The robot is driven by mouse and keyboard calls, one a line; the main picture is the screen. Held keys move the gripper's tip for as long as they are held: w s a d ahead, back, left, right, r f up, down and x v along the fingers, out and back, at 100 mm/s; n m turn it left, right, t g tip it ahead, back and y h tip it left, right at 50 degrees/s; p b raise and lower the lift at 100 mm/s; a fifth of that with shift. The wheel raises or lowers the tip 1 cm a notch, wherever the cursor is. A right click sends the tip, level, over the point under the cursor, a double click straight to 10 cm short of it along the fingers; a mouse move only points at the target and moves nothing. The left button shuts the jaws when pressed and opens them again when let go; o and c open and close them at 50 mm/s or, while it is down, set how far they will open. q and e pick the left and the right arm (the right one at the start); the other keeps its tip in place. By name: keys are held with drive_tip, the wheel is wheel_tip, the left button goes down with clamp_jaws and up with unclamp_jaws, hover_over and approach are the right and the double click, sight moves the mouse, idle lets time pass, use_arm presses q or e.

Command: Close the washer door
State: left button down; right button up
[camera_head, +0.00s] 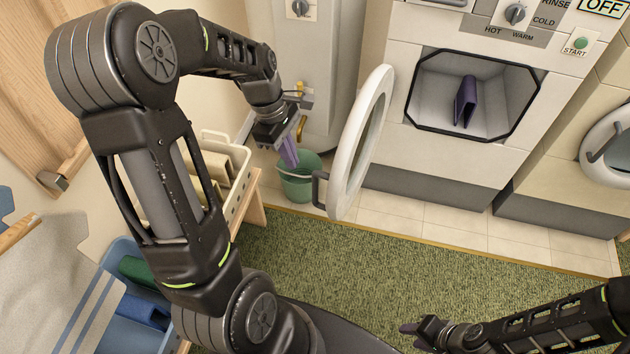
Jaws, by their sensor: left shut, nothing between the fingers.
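The washer (440,158) has an octagonal dark-rimmed opening, with a folded purple cloth (466,100) inside. Its round white door (349,155) stands wide open, swung out to the left, with a dark handle (320,188) on its outer left side. My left gripper (289,152) is shut and empty, left of the door and above the green bucket, with a gap between its fingers and the door. My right gripper (408,328) is low in the view over the carpet, far from the door; its finger state is too unclear to tell.
A green bucket (297,187) stands on the tiles beside the door handle. A cream basket (240,178) sits on a wooden stand at left. A blue bin (131,318) holds cloths. Another round door (608,150) is at right. Green carpet (400,265) in front is clear.

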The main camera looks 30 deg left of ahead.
use_arm(q)
approach(313, 190)
drive_tip(key=d+f, duration=0.1)
drive_tip(key=f, duration=0.1)
drive_tip(key=s+d+f, duration=0.2)
drive_tip(key=f, duration=0.1)
drive_tip(key=shift+d+f, duration=0.3)
drive_tip(key=shift+d, duration=0.1)
drive_tip(key=shift+w+d, duration=0.15)
drive_tip(key=shift+d, duration=0.4)
